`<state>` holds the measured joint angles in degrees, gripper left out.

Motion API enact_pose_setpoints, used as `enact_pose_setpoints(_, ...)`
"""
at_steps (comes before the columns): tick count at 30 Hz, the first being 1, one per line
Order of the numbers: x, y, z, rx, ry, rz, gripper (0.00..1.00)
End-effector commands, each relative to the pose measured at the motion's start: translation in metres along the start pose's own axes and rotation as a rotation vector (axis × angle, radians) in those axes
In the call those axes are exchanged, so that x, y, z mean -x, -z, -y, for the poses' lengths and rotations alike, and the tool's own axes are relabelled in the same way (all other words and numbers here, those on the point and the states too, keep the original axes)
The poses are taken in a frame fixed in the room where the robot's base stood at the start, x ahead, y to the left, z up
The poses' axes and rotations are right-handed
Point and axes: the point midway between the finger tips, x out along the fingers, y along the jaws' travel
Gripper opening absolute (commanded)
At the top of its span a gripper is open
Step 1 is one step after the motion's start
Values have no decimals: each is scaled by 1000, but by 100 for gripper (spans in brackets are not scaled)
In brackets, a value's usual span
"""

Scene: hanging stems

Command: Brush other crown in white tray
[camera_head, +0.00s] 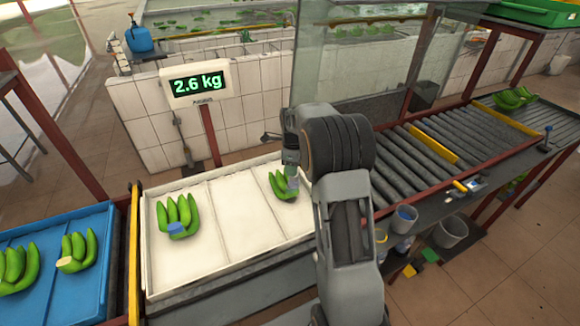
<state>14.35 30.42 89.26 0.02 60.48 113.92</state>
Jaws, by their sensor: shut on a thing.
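The white tray (228,218) holds two green banana hands. The left hand (178,212) has a blue patch over its crown at its front end. The other hand (279,186) lies in the right section, under my gripper. My gripper (290,172) points down over this hand's right side, shut on what seems to be a brush, mostly hidden by the jaws. A small grey-blue patch shows below the jaws, at the crown. I cannot tell whether it is the brush end or coating on the crown.
A blue tray (52,300) with banana hands stands at the left. A scale display (197,84) reads 2.6 kg behind the white tray. A roller conveyor (440,150) runs to the right, with bananas (513,98) at its far end. Cups (404,219) sit below it.

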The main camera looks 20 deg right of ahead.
Motion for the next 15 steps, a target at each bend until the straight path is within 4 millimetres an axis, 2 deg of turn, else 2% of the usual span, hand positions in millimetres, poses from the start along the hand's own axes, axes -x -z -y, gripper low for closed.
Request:
enact_pose_setpoints(5,0,2,2,0,1,0,9)
enact_pose_setpoints(15,-1,-9,-6,2,1,1,9)
